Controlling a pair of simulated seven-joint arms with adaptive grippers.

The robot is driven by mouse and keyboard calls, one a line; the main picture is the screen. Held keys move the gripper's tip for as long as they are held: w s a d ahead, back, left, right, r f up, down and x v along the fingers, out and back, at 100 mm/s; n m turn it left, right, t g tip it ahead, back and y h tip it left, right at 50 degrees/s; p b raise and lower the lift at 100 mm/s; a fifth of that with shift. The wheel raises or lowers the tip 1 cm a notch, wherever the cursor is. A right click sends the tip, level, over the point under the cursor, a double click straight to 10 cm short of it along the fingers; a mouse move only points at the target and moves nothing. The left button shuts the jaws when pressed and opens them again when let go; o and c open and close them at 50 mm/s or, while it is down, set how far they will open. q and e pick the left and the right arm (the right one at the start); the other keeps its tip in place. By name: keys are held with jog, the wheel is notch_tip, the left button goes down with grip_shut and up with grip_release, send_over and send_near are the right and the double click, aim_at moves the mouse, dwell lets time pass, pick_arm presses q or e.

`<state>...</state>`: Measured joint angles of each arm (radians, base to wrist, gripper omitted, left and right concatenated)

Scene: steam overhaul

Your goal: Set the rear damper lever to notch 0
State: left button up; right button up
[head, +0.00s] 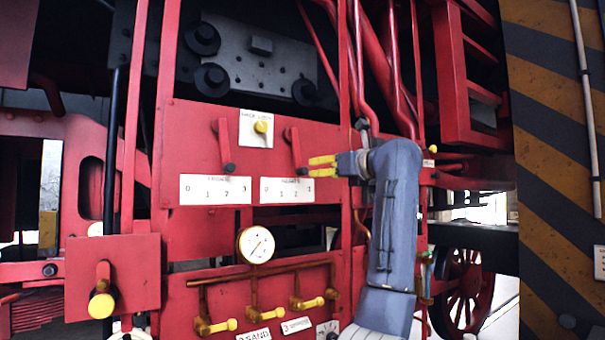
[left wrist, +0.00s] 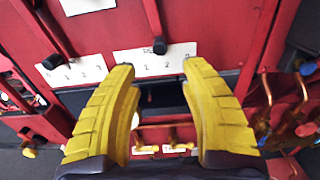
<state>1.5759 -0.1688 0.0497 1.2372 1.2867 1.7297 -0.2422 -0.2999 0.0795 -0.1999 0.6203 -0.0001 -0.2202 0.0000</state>
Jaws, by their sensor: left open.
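Two red levers with dark knobs hang on the red panel, each above a white scale plate. The left lever (head: 225,147) is above the left plate (head: 215,189); the right lever (head: 295,148) is above the right plate (head: 287,190). Plate names are too blurred to tell which is the rear damper. The right knob looks near 2, but its exact notch is unclear. Both levers also show in the left wrist view, left (left wrist: 45,35) and right (left wrist: 154,22). My left gripper (head: 322,167) is open and empty, beside the right lever's knob. My right gripper is not in view.
A pressure gauge (head: 256,245) and copper pipes with yellow valve handles (head: 255,312) sit below. A small plate with a yellow knob (head: 261,127) is between the levers. A red upright (head: 345,230) and pipes stand right of the panel. A striped pillar (head: 555,130) is far right.

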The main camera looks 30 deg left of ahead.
aim_at(306, 172)
pick_arm(q)
jog(key=x, duration=1.1)
jog(key=shift+w+a, duration=0.15)
jog(key=shift+a, duration=0.05)
jog(key=shift+c, duration=0.2)
jog(key=shift+f, duration=0.1)
grip_shut()
